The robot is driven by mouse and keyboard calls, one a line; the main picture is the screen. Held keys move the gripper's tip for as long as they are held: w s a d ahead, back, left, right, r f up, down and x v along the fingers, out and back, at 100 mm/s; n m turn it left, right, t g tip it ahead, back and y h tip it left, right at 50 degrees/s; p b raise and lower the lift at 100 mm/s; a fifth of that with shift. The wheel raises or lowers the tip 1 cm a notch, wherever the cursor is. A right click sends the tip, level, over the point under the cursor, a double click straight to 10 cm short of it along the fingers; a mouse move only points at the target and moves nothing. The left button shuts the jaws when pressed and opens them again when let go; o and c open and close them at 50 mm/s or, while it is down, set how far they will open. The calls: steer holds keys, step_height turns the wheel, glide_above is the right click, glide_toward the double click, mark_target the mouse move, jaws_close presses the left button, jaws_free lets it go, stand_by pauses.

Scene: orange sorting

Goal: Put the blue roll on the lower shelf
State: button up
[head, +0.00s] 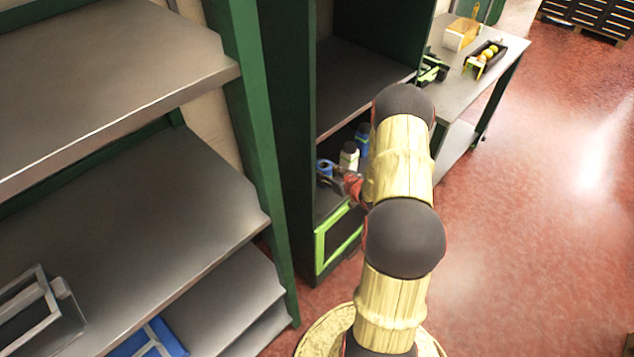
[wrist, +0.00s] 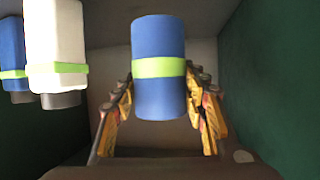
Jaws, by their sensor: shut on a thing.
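The blue roll (wrist: 158,65) fills the middle of the wrist view, a blue cylinder with a light green band. My gripper (wrist: 160,108) has a finger on each side of it and is shut on it. In the head view, the blue roll (head: 325,168) shows small at the left of my gripper (head: 338,178), inside the lower compartment of the dark green cabinet. Whether the roll touches the shelf surface (head: 325,200) cannot be told. My arm hides part of the compartment in the head view.
A white bottle (head: 349,155) and a blue bottle (head: 362,138) stand beside the roll in the same compartment. An upper shelf (head: 365,80) lies above. A green-framed bin (head: 338,240) is below. A grey rack (head: 130,210) stands left; a table (head: 462,90) stands right.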

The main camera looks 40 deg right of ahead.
steer(key=w+f, duration=0.2)
steer(key=shift+w+a+f+b, duration=0.1)
steer(key=shift+a+f+b, duration=0.25)
steer(key=shift+f+b, duration=0.05)
steer(key=shift+w+a+f+b, duration=0.15)
steer(key=shift+f+b, duration=0.35)
steer(key=shift+f, duration=0.4)
steer(key=shift+w+d+f+b, duration=0.1)
steer(key=shift+f+b, duration=0.4)
steer(key=shift+f, duration=0.35)
steer(key=shift+f, duration=0.2)
steer(key=o, duration=1.2)
steer(key=shift+r, duration=0.25)
steer(key=p+v, duration=0.3)
steer(key=v, duration=0.9)
